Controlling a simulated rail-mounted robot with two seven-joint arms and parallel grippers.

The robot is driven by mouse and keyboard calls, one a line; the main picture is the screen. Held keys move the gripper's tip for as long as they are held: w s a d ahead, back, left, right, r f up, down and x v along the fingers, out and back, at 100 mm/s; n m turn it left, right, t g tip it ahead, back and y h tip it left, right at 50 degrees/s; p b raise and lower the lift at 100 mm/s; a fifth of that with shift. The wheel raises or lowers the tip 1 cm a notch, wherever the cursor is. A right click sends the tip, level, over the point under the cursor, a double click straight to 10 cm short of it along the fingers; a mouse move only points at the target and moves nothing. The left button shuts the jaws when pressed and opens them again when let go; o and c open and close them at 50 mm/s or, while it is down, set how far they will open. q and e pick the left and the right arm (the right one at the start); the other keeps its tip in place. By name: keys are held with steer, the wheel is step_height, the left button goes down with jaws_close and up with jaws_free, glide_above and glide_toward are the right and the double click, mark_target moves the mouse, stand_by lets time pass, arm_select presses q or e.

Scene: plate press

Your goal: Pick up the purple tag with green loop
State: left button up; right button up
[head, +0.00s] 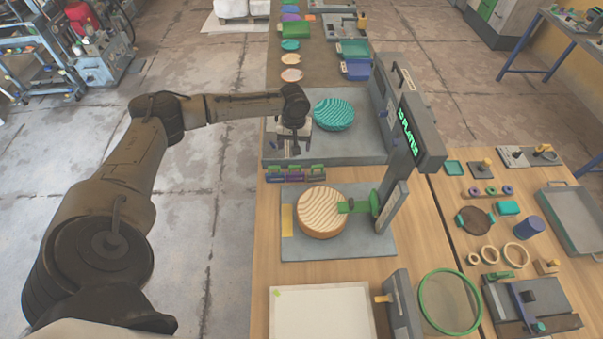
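A dark low rack (268,179) stands at the table's left edge, in front of the grey machine base. It holds a row of small tags with green tops. The middle one looks like the purple tag with green loop (295,177), but the parts are too small to be sure. My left gripper (292,152) points down just above and behind the rack. Its fingers look apart, with nothing visible between them, and it does not appear to touch the tags. My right gripper is not in view.
Behind the rack is a teal ridged disc (334,114) on the grey base. In front is a wooden ridged disc (322,212) on a grey plate (350,246), beside an upright post with a green display (408,133). A white board (322,312) lies nearest.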

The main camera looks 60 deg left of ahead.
mark_target(295, 166)
arm_select(q)
steer(key=shift+n, duration=0.9)
step_height(295, 166, down, 9)
steer(key=shift+r, duration=0.15)
steer(key=f, duration=0.3)
steer(key=shift+a+f, duration=0.2)
steer(key=shift+f, duration=0.85)
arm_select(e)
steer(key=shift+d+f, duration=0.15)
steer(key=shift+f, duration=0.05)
arm_select(q)
steer(key=shift+c, duration=0.3)
